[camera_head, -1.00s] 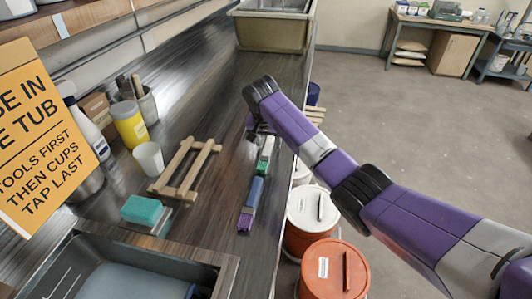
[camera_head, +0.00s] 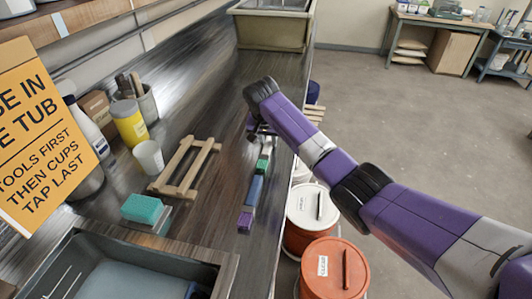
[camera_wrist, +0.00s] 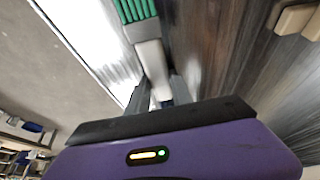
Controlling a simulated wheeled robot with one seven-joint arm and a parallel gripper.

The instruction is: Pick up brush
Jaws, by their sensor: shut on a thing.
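The brush (camera_wrist: 132,12) has green bristles and a pale grey handle. In the wrist view its handle runs down between the fingers of my gripper (camera_wrist: 160,98), which is shut on it. In the head view the green end of the brush (camera_head: 263,165) shows just below my gripper (camera_head: 257,131), over the right side of the counter. My wrist hides the rest of the handle there. I cannot tell whether the brush touches the counter.
A blue and purple piece (camera_head: 252,193) lies close in front of the brush. A wooden rack (camera_head: 184,170) and a teal sponge (camera_head: 142,209) are to the left. A tub (camera_head: 272,30) stands at the far end. Lidded buckets (camera_head: 335,268) stand beside the counter.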

